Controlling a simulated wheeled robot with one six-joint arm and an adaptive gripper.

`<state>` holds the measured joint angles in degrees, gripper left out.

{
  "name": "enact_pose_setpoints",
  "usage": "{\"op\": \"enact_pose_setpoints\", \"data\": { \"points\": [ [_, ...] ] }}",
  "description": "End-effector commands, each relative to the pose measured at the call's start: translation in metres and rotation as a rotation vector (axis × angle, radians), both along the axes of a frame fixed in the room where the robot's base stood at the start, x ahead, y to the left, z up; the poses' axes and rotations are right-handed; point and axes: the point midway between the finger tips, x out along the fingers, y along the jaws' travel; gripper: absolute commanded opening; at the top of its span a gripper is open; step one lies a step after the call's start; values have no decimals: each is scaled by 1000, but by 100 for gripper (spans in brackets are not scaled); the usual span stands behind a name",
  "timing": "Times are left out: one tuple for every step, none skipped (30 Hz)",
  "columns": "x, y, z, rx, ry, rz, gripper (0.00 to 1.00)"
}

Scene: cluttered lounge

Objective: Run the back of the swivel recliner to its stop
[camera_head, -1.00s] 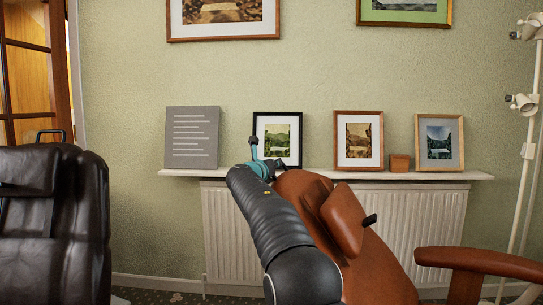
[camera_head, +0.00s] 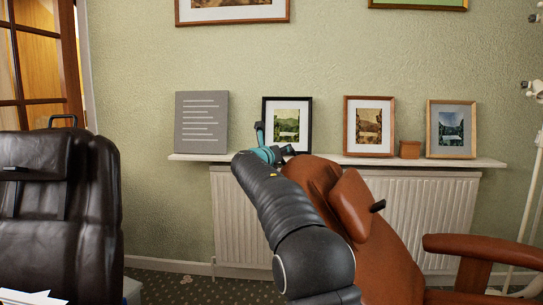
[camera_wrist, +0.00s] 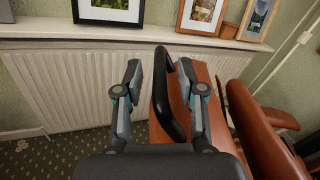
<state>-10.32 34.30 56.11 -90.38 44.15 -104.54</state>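The swivel recliner has an orange-brown back (camera_head: 386,262) with a padded headrest, seen in the head view right of my arm. In the wrist view its back (camera_wrist: 203,78) lies beneath and right of my gripper (camera_wrist: 159,72). A black bar handle (camera_wrist: 161,88) stands out from the back. My gripper is open, with one finger on each side of the bar. The fingers look apart from it; whether either touches is unclear. In the head view my gripper (camera_head: 268,148) is at the top of the back, and my arm hides part of the chair.
A dark leather chair (camera_head: 60,215) stands at the left. Behind the recliner are a white radiator (camera_head: 425,215) and a narrow shelf (camera_head: 490,163) with framed pictures. The recliner's brown armrest (camera_head: 485,250) and a white lamp stand (camera_head: 531,200) are at the right.

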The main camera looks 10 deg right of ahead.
Motion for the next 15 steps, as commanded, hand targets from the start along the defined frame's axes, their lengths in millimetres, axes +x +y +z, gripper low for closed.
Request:
{"op": "enact_pose_setpoints", "data": {
  "points": [
    [-7,5,1,0,0,2,39],
    [-11,7,1,0,0,3,39],
    [-17,12,1,0,0,3,39],
    [-22,15,1,0,0,3,39],
    [-27,18,1,0,1,3,39],
    [-33,22,1,1,-1,3,39],
    [-37,25,1,-1,0,3,39],
    [-42,29,1,-1,0,3,39],
    [-49,33,1,1,-1,3,39],
    [-53,36,0,0,1,3,39],
    [-57,38,1,0,0,3,39],
    [-63,42,0,0,0,2,39],
    [-66,44,0,0,0,2,39],
    [-69,46,0,0,0,2,39],
    [-73,49,1,1,-1,2,39]
  ]
}}
